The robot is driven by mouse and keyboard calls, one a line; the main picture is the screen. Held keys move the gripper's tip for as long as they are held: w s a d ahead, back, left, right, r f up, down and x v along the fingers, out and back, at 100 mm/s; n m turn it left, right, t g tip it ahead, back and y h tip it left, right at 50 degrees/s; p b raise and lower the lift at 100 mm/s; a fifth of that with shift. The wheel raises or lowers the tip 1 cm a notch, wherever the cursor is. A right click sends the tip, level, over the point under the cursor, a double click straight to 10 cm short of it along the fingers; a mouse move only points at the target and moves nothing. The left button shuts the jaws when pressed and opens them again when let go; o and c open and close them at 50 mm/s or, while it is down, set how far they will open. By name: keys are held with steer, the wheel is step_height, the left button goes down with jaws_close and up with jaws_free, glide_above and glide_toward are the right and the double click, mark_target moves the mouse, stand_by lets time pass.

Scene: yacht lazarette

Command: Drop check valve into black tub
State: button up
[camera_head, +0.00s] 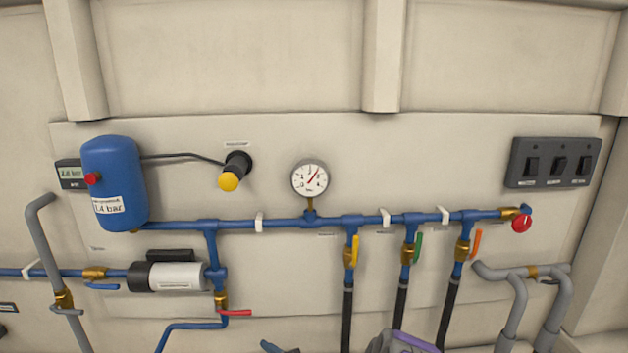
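I cannot make out a loose check valve; several brass fittings sit in the pipework, and I cannot tell if one is it. No black tub is in view. I see no gripper fingertips. At the bottom edge a grey rounded shape with a purple edge (402,342) and a small dark blue-grey shape (278,347) are cut off, and I cannot tell what they are.
A wall panel carries a blue tank (114,184), a pressure gauge (310,179), a pump (168,275), a blue manifold pipe (285,223) with coloured-handled valves, and a switch box (553,163). Grey pipes (560,300) stand at right. The floor is not visible.

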steer(key=p+v, duration=0.2)
steer(key=v, duration=0.9)
steer(key=s+a+r+n+g+y, duration=0.25)
steer(key=s+r+n+g, duration=0.2)
steer(key=r, duration=0.25)
steer(key=s+a+r+n+g+y, duration=0.25)
steer(key=s+a+r+n, duration=0.2)
steer(key=r, duration=0.25)
steer(key=s+r+n+g+h, duration=0.25)
steer(key=s+n+g, duration=0.2)
steer(key=s, duration=0.25)
steer(key=s+r+n+g+h, duration=0.2)
steer(key=s+r+n+g, duration=0.2)
steer(key=s+n, duration=0.15)
steer(key=s+d+n+h, duration=0.5)
steer(key=s+d+h, duration=0.35)
steer(key=s, duration=0.35)
steer(key=s+d+t+h, duration=0.1)
steer(key=d+h, duration=0.2)
steer(key=d, duration=0.5)
steer(key=s+d+n+t+h, duration=0.1)
steer(key=s+d+t+h, duration=0.1)
steer(key=d, duration=0.7)
steer(key=shift+s+d+r+h, duration=0.2)
steer(key=shift+s+r+h, duration=0.15)
steer(key=shift+h, duration=0.55)
